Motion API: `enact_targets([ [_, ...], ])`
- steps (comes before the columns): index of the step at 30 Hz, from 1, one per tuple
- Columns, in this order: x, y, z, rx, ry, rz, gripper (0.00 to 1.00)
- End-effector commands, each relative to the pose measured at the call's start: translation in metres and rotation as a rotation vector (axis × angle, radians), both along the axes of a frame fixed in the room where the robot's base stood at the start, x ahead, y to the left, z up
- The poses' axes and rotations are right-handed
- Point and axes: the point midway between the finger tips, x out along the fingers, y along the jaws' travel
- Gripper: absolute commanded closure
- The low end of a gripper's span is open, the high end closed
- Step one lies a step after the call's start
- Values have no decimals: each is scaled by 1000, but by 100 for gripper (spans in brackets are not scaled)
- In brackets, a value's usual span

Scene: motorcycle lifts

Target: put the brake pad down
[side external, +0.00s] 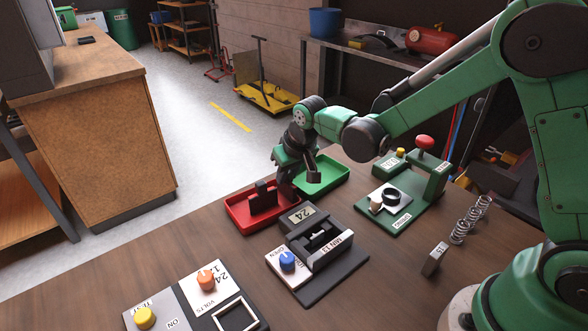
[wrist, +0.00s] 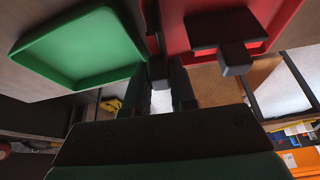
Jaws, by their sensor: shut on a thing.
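My gripper (side external: 284,168) points down over the side-by-side red tray (side external: 236,217) and green tray (side external: 328,181). It is shut on a dark brake pad (wrist: 154,40), seen nearly edge-on between the fingers in the wrist view. The held pad is near the boundary between the trays; whether it touches anything below is unclear. Another dark pad-like block (side external: 263,200) with a raised lug stands in the red tray; it also shows in the wrist view (wrist: 225,30). The green tray looks empty in the wrist view (wrist: 85,45).
A dark fixture marked 24 (side external: 325,250) with a blue knob stands in front of the trays. A green press-like fixture (side external: 410,200) with a red knob is to the right. Switch panels (side external: 195,300), a small labelled block (side external: 434,259) and springs (side external: 470,219) occupy the wooden bench.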

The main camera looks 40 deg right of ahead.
Motion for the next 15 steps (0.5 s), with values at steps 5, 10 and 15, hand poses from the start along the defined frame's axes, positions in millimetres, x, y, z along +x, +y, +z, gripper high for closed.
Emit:
enact_targets([
  [5, 0, 0, 0, -1, 0, 0, 68],
  [10, 0, 0, 0, -1, 0, 0, 48],
  [15, 0, 0, 1, 0, 0, 0, 48],
])
